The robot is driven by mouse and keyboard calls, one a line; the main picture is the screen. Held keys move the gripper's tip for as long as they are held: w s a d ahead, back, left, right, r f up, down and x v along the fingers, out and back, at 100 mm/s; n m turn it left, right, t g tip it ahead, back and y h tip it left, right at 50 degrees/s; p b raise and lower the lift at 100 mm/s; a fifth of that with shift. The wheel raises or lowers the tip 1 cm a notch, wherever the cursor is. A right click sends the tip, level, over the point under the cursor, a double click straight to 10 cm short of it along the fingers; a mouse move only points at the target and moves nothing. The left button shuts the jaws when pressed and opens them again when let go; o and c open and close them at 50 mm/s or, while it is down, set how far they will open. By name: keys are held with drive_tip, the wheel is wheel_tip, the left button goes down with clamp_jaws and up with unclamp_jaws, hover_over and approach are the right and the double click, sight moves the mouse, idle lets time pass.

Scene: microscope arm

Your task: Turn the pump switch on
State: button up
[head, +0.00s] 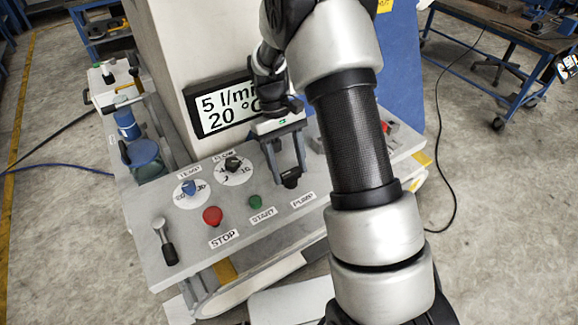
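The pump switch (291,179) is a small black knob on the grey control panel (180,255), just above the PUMP label (303,199). My gripper (288,170) points down over the panel right at the switch. Its two dark fingers are spread apart, with a gap between them and nothing visibly held. The switch shows just below and between the fingertips; I cannot tell whether they touch it. The upper part of the switch is partly hidden by the gripper.
A red STOP button (212,215), a green START button (255,201), a blue dial knob (189,187) and a black dial knob (233,163) sit left of the gripper. A lever (165,241) stands farther left. The display (222,107) behind reads 5 l/min, 20 °C.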

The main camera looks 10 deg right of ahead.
drive_tip(key=shift+o, duration=1.4)
drive_tip(key=p+v, duration=0.1)
drive_tip(key=v, duration=1.6)
drive_tip(key=shift+r, duration=0.15)
drive_tip(key=shift+w+a+r, duration=0.1)
drive_tip(key=s+d+r+m+t+p, duration=0.15)
drive_tip(key=s+r+t, duration=0.25)
drive_tip(key=s+r, duration=0.75)
drive_tip(key=s+r+m+t+y+p, duration=0.1)
drive_tip(key=s+t, duration=0.4)
drive_tip(key=s, duration=0.8)
drive_tip(key=shift+s+d+r+m+t+p, duration=0.35)
drive_tip(key=shift+s+m+t+p, duration=0.1)
drive_tip(key=shift+p, duration=0.5)
